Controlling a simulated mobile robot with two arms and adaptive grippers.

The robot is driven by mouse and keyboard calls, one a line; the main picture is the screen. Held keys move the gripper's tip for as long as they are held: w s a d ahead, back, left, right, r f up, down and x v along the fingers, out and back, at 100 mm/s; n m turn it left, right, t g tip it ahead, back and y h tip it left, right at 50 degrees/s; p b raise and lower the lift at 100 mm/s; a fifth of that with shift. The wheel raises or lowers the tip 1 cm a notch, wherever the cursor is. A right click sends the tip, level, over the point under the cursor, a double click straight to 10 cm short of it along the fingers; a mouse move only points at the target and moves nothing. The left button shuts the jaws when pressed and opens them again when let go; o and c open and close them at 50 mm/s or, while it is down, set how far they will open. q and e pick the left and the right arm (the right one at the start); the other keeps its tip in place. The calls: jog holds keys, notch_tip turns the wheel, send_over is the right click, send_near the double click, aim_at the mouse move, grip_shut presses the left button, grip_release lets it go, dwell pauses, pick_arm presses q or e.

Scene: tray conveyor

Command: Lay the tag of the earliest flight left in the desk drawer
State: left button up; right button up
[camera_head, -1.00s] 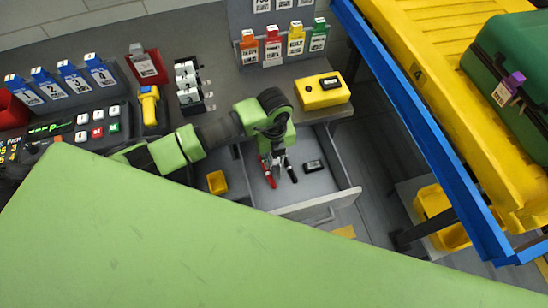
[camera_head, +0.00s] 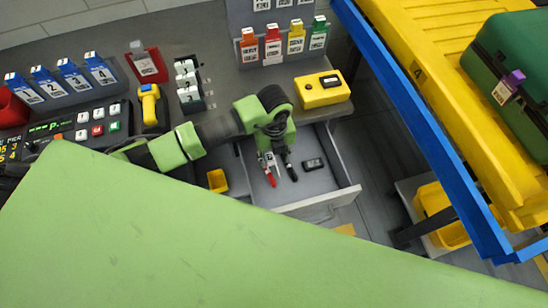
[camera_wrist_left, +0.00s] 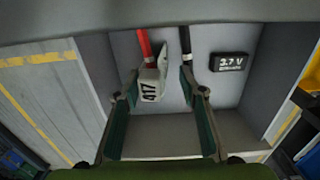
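The desk drawer (camera_head: 318,203) stands open under the desk front. My left gripper (camera_head: 275,160) points down into it, fingers apart. In the left wrist view, a white tag numbered 417 (camera_wrist_left: 152,87) shows between the open fingers (camera_wrist_left: 158,88), nearer the left one. A red pen (camera_wrist_left: 144,42) and a black pen (camera_wrist_left: 186,45) lie beyond the fingertips; the red one meets the tag's far end in the picture. I cannot tell whether the tag touches the drawer floor. A black 3.7 V battery (camera_wrist_left: 229,62) lies to the right. My right gripper is not in view.
A black stand with white tags (camera_head: 190,85), a red holder (camera_head: 148,63), a yellow scanner (camera_head: 149,104) and a yellow box (camera_head: 322,90) stand on the desk. Blue numbered holders (camera_head: 62,78) line the left. The conveyor with a yellow tray (camera_head: 440,80) and a green suitcase (camera_head: 515,75) is at right.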

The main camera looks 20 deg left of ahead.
pick_arm(q)
notch_tip(320, 180, up, 10)
jog(key=shift+f+b, duration=0.1)
jog(key=shift+b, duration=0.8)
jog(key=shift+r, duration=0.7)
